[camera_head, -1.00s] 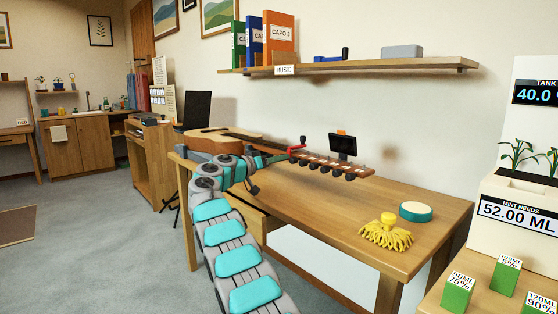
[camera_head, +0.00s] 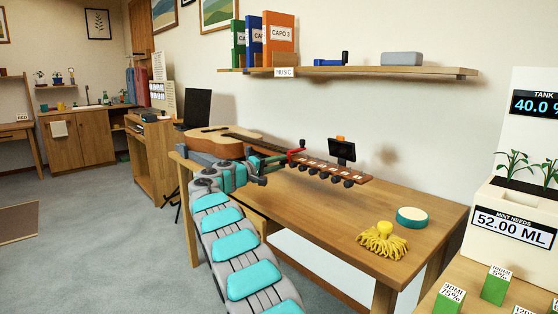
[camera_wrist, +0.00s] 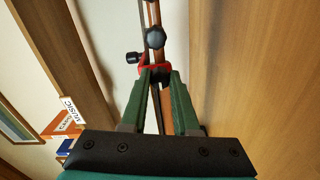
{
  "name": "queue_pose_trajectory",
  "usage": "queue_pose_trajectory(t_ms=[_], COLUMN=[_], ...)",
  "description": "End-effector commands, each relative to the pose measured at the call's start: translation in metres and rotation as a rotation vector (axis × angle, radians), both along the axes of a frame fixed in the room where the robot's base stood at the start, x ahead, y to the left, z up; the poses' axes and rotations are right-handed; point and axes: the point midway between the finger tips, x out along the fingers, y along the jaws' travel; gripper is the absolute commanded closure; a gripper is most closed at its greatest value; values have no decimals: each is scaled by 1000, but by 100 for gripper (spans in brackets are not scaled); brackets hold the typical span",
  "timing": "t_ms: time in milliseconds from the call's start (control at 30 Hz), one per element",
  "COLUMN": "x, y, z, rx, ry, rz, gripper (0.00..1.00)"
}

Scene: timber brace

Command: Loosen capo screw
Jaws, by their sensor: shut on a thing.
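The guitar (camera_head: 222,140) lies on the wooden table, its neck and headstock (camera_head: 335,169) pointing right. A red capo (camera_head: 295,153) sits around the neck near the headstock; it also shows in the wrist view (camera_wrist: 146,70). A small dark knob (camera_head: 302,142) stands at the capo's top. My gripper (camera_head: 286,157) reaches the capo from the left. In the wrist view, its green fingers (camera_wrist: 160,80) converge at the capo and are shut on a small dark part there, seemingly the capo screw. The fingertips partly hide it.
A small black device (camera_head: 342,150) is on the headstock. A yellow mop-like brush (camera_head: 383,240) and a round teal-and-white thing (camera_head: 412,217) lie at the table's right. A shelf (camera_head: 350,71) with binders hangs above. The table's middle front is clear.

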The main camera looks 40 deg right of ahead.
Motion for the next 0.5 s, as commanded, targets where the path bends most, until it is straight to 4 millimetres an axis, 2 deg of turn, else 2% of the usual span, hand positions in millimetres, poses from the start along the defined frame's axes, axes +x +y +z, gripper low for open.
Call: queue_pose_trajectory(t_ms=[200, 500], x=[0, 0], y=[1, 0], z=[1, 0], rx=[-16, -30], ry=[189, 383], rz=[1, 1], gripper=[100, 100])
